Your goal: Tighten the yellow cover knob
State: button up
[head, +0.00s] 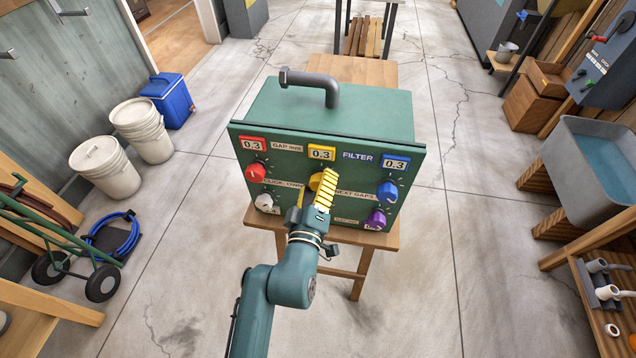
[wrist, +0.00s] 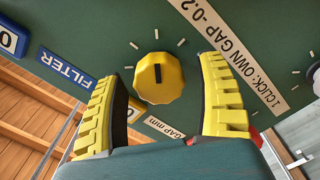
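The fingers are spread and hold nothing. Whether the tips reach past the knob's front face, I cannot tell. In the head view my gripper (head: 326,188) is in front of the panel's middle and hides most of the knob (head: 315,181).
Around it on the panel are a red knob (head: 257,171), a white knob (head: 265,202), a blue knob (head: 387,191) and a purple knob (head: 376,219). Number displays sit above. The box stands on a wooden table (head: 386,239).

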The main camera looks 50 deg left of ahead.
jog(key=c, duration=1.1)
jog(key=shift+m, duration=0.3)
jog(key=shift+c, duration=0.2)
jog(key=m+b, duration=0.1)
jog(key=m, duration=0.3)
jog(key=shift+d+m+b, duration=0.1)
jog(key=shift+m+b, duration=0.35)
jog(key=shift+m, duration=1.65)
jog(key=o, duration=1.2)
